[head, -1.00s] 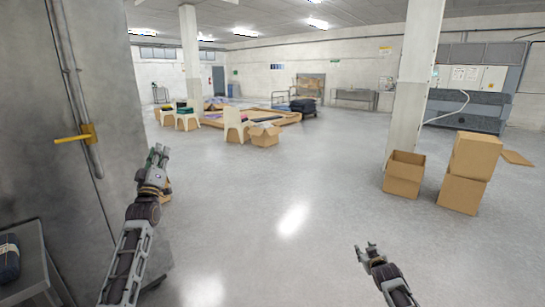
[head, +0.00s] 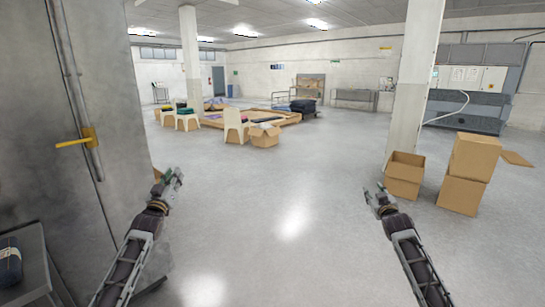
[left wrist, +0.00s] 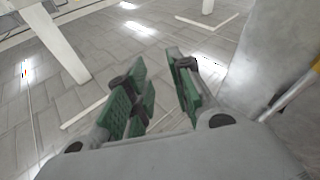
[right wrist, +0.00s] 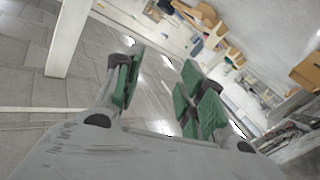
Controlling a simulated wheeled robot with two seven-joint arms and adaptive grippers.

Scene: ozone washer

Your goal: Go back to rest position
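My left gripper (head: 173,180) is raised in front of the grey machine's side in the head view. Its green-padded fingers (left wrist: 161,88) stand apart in the left wrist view, with a narrow gap and nothing between them. My right gripper (head: 376,194) is raised over open floor at the right of the head view. Its fingers (right wrist: 160,85) are spread wide in the right wrist view, with nothing between them. Both forearms reach forward at about the same height.
A large grey machine (head: 95,190) with a yellow handle (head: 74,143) stands close at left. A grey trolley (head: 35,275) holds a dark rolled bundle (head: 9,262). Cardboard boxes (head: 404,178) and a pillar (head: 408,90) stand at right. The middle floor is clear.

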